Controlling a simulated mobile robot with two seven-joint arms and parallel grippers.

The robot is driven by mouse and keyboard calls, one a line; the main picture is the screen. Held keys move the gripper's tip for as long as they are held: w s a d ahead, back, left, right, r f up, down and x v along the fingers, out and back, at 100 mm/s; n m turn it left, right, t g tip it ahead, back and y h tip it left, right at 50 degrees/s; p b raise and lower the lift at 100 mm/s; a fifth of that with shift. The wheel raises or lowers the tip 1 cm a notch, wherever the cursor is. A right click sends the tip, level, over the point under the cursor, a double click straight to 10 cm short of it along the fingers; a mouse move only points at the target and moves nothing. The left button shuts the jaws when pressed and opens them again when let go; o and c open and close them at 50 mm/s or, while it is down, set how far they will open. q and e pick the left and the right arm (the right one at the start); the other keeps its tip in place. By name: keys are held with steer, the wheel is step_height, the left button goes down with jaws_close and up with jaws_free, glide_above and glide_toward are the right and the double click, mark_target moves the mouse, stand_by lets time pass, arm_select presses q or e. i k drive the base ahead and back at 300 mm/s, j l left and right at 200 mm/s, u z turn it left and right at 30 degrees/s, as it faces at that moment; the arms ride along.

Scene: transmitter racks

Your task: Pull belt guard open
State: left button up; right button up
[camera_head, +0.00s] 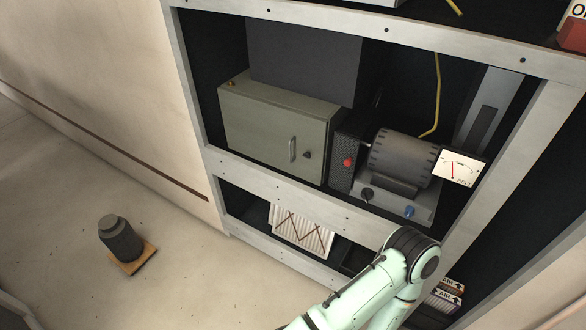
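A grey-green metal box (272,133) stands in the rack's middle bay, its front door shut. The door has a vertical pull handle (292,149) and a small dark knob (307,155). It looks like the belt guard, but no label confirms this. A dark finned motor (401,157) stands to its right, beyond a dark perforated panel (343,165) with a red knob (348,162). One of my pale green arms enters from the bottom, its dark joint in front of the lower rack. Neither gripper shows.
The rack's pale frame rails (290,194) cross below the box. A white meter (460,166) is right of the motor. A pleated filter (301,232) sits in the lower bay. A dark weight-like object (120,239) stands on a wooden board on the floor. The floor at left is mostly clear.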

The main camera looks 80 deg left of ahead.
mark_target(345, 153)
steer(key=u, duration=2.35)
